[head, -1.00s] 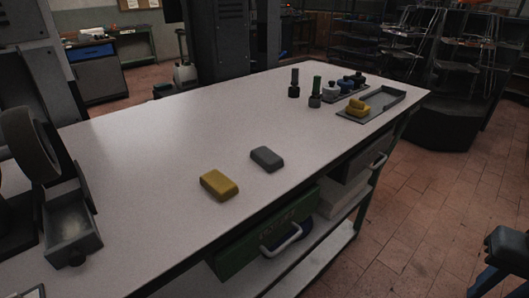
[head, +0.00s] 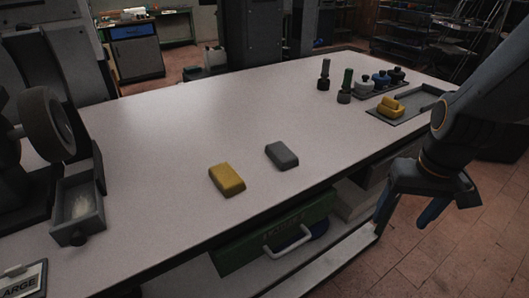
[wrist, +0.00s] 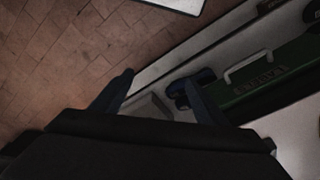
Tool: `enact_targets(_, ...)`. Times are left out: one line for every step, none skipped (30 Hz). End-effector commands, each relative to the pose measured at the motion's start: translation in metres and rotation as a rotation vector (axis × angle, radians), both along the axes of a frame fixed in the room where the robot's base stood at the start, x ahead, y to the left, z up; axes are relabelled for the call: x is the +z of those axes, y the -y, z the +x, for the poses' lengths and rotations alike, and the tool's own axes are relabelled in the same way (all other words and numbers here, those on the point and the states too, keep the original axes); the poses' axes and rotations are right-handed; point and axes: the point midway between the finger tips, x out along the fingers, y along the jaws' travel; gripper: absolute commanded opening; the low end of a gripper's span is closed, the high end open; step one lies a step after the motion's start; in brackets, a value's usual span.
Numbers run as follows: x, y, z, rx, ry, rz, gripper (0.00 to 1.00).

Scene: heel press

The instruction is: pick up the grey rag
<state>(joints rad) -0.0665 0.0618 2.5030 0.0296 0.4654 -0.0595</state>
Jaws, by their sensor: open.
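The grey rag (head: 282,155) is a small folded block lying flat on the white table, near its front edge. A yellow rag (head: 227,179) of like shape lies just to its left and a little nearer. My gripper (head: 407,216) is at the right in the head view, off the table's front edge, pointing down, open and empty. It is well to the right of the grey rag and apart from it. In the wrist view my gripper's fingers (wrist: 158,92) are spread over the floor and lower shelf. The grey rag is not in the wrist view.
The white table (head: 170,130) is mostly clear around the rags. Several dark bottles (head: 344,87) stand at the far right by a grey tray (head: 405,109) with yellow cloths (head: 390,107). A grinder (head: 45,125) with an open drawer stands at left. A green box (head: 275,232) sits below the tabletop.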

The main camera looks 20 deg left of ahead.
Motion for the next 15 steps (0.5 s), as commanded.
enact_targets(0.011,-0.021,0.018,0.065,0.026,0.008,0.67)
enact_targets(0.017,-0.036,0.029,0.107,0.043,0.014,0.67)
enact_targets(0.025,-0.058,0.043,0.169,0.066,0.022,0.67)
enact_targets(0.032,-0.075,0.053,0.217,0.085,0.029,0.67)
enact_targets(0.038,-0.094,0.062,0.265,0.102,0.037,0.67)
enact_targets(0.047,-0.119,0.072,0.327,0.126,0.048,0.67)
enact_targets(0.053,-0.137,0.079,0.371,0.143,0.054,0.67)
enact_targets(0.06,-0.156,0.085,0.413,0.159,0.062,0.67)
enact_targets(0.067,-0.178,0.091,0.467,0.18,0.072,0.67)
enact_targets(0.073,-0.195,0.094,0.503,0.195,0.079,0.67)
enact_targets(0.078,-0.21,0.097,0.534,0.208,0.085,0.67)
enact_targets(0.084,-0.227,0.1,0.573,0.222,0.092,0.67)
enact_targets(0.088,-0.238,0.101,0.597,0.233,0.098,0.67)
enact_targets(0.091,-0.248,0.102,0.616,0.241,0.102,0.67)
enact_targets(0.094,-0.258,0.103,0.638,0.251,0.106,0.67)
